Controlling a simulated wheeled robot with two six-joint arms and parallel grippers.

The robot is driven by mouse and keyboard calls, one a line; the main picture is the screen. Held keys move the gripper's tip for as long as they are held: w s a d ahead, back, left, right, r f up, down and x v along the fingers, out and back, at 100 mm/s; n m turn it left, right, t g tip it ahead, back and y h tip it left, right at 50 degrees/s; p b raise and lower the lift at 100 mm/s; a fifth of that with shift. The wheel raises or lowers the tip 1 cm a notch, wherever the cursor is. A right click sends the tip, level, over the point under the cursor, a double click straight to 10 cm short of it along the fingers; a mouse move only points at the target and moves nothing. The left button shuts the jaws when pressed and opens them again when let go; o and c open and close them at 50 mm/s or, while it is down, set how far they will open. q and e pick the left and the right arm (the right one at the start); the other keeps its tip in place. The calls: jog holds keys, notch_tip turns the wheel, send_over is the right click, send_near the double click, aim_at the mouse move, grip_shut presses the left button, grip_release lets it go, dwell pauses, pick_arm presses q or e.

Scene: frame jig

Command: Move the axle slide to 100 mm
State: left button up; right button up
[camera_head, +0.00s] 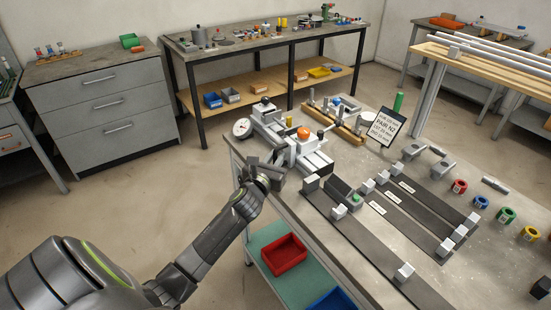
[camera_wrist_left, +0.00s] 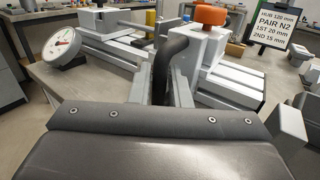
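The axle slide appears to be the light grey carriage with an orange knob (camera_head: 303,133) on the jig at the bench's left end; it also shows in the left wrist view (camera_wrist_left: 205,50). A dark curved handle (camera_wrist_left: 172,58) rises at its near left side. My left gripper (camera_head: 271,171) is at this handle, with a finger on either side and the handle filling the gap. It looks shut on the handle. The slide's scale reading cannot be made out. My right gripper is not in view.
A round dial (camera_head: 242,128) sits left of the slide on the jig. A sign (camera_head: 385,126) stands behind; it reads HUB 120 mm, PAIR N2. Dark rails with white blocks (camera_head: 404,272) and coloured rings (camera_head: 460,187) lie to the right. A red bin (camera_head: 285,253) is below.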

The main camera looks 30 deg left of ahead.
pick_arm(q)
grip_shut()
jog(key=shift+a, duration=0.1)
jog(key=shift+w+a+r+p, duration=0.2)
jog(key=shift+w+a+p, duration=0.15)
jog(key=shift+a, duration=0.35)
jog(key=shift+w+a, duration=0.1)
jog(key=shift+a, duration=0.15)
jog(key=shift+c, duration=0.4)
grip_release()
jog(key=shift+o, duration=0.4)
jog(key=shift+a+f, duration=0.1)
jog(key=shift+a, duration=0.05)
jog(key=shift+f, duration=0.1)
